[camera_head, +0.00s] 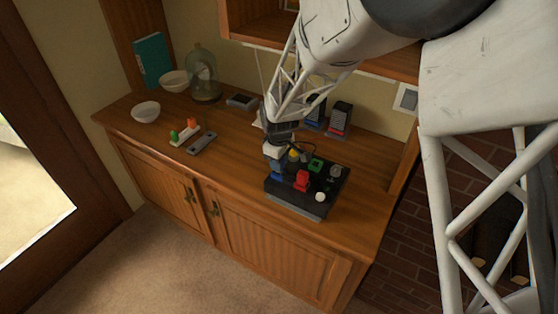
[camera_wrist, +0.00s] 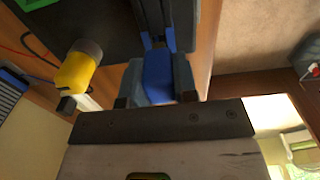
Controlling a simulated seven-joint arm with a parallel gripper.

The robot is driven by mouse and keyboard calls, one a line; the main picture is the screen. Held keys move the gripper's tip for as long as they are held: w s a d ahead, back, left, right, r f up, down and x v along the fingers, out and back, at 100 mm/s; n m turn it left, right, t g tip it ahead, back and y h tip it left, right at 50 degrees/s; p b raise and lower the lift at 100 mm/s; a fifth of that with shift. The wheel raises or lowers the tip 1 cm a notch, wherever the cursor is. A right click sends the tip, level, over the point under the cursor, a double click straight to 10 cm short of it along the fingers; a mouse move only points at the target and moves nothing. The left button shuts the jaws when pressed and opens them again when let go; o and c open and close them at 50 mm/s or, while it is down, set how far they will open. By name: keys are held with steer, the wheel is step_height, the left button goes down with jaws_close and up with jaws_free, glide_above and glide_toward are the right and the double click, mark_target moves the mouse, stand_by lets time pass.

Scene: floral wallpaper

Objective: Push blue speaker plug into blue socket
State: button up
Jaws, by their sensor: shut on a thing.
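The blue speaker plug (camera_wrist: 158,78) is between the two fingers of my gripper (camera_wrist: 158,90) in the wrist view, and the gripper is shut on it. The plug's far end points at the edge of the black socket box (camera_wrist: 110,22). In the head view my gripper (camera_head: 277,162) is low over the left side of this box (camera_head: 288,199). A blue part (camera_head: 277,174) shows just below the fingers. The blue socket cannot be told apart from the plug, and I cannot tell how far the plug is in.
A yellow plug (camera_wrist: 76,70) with a grey collar stands close beside my gripper. A red plug (camera_head: 302,181), a green part (camera_head: 316,165) and a white knob (camera_head: 320,197) are on the box. Two speakers (camera_head: 340,117) stand behind.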

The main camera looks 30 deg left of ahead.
steer(key=shift+f, duration=1.05)
steer(key=o, duration=1)
steer(key=shift+o, duration=0.2)
steer(key=shift+r, duration=0.15)
steer(key=shift+r, duration=3.75)
